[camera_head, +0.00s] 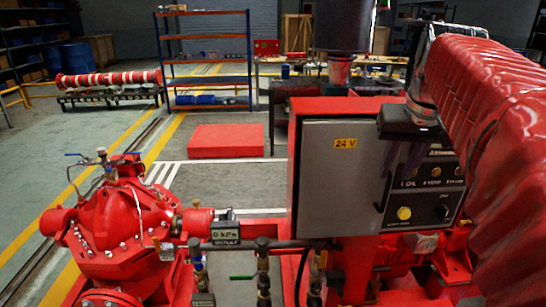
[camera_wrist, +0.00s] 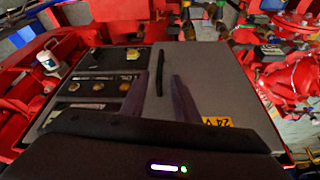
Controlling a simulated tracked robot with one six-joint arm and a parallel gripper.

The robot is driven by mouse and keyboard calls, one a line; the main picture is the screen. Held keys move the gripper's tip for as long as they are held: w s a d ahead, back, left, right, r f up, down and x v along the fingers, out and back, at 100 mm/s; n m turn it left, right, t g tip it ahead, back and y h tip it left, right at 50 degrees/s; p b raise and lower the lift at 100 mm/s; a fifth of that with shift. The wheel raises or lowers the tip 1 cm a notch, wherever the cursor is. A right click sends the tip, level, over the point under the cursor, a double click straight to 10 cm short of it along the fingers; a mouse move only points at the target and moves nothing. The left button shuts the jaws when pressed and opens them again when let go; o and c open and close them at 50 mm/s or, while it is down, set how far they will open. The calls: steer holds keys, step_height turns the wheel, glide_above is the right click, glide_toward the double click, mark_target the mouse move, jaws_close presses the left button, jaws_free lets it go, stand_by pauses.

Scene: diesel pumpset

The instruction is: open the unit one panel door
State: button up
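The unit one panel door (camera_head: 328,185) is a grey metal door with a yellow "24 V" label, on a red cabinet right of centre in the head view; it looks shut. In the wrist view the door (camera_wrist: 225,90) appears turned over, with a dark upright bar handle (camera_wrist: 160,68) near its edge. My gripper (camera_head: 397,172) is in front of the door's right edge, its dark fingers partly hiding the handle there. In the wrist view my gripper (camera_wrist: 161,80) is open, with the handle lined up between the fingertips; contact cannot be told.
A black control panel (camera_head: 432,195) with knobs and a yellow button adjoins the door on the right. A red pump (camera_head: 125,225) with pipes and valves stands at left. A red block (camera_head: 226,141) and shelving (camera_head: 205,60) are behind.

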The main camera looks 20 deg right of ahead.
mark_target(388, 185)
steer(key=x, duration=0.8)
steer(key=shift+w+f, duration=0.1)
steer(key=shift+f, duration=0.05)
steer(key=shift+c, duration=0.7)
jaws_close()
